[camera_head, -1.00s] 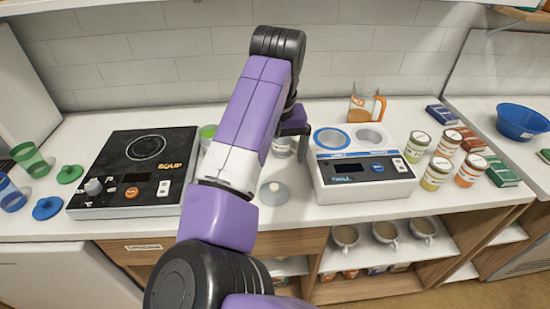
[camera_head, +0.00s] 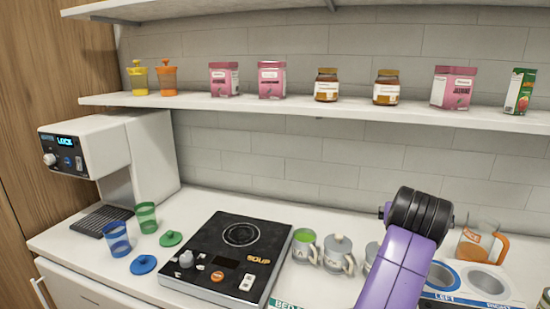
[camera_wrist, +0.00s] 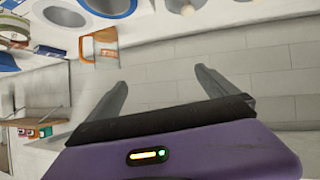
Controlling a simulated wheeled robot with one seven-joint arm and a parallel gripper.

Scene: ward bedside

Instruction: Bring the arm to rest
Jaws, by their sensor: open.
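My gripper (camera_wrist: 161,76) shows in the wrist view, its two dark fingers spread apart with nothing between them. Behind it are the tiled wall and the counter, seen turned. My purple and black arm (camera_head: 402,250) rises at the lower right of the head view, in front of the counter. The gripper itself is hidden in the head view.
A two-well warmer (camera_head: 470,296) and a jug with an orange handle (camera_head: 478,243) stand behind and right of the arm. The black soup hob (camera_head: 215,282), lidded mug (camera_head: 338,252) and green-filled mug (camera_head: 304,246) are left. A shelf (camera_head: 300,107) runs above.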

